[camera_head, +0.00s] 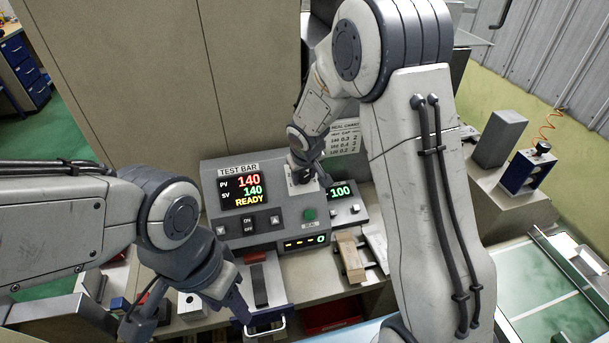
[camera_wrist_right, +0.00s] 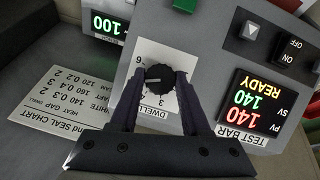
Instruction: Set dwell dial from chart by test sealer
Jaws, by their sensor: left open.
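The test sealer (camera_head: 208,185), headed TEST BAR, reads PV 140, SV 140, READY; its display also shows in the right wrist view (camera_wrist_right: 253,102). The dwell dial (camera_wrist_right: 160,79) is a black knob on a white numbered plate marked DWELL; its pale mark points left there. My right gripper (camera_head: 304,178) is at the dial, fingers on either side in the wrist view (camera_wrist_right: 160,88); contact is unclear. It hides the dial in the head view. The seal chart (camera_head: 346,140) stands behind; it is upside down in the wrist view (camera_wrist_right: 62,110). My left gripper (camera_head: 188,316) is open and empty.
A second green display (camera_head: 340,190) reads 100. A green button (camera_head: 310,214) sits on the sealer front. A wooden block (camera_head: 351,258) lies on the counter to the right. A red tray (camera_head: 330,314) is below. My right arm covers much of the right middle.

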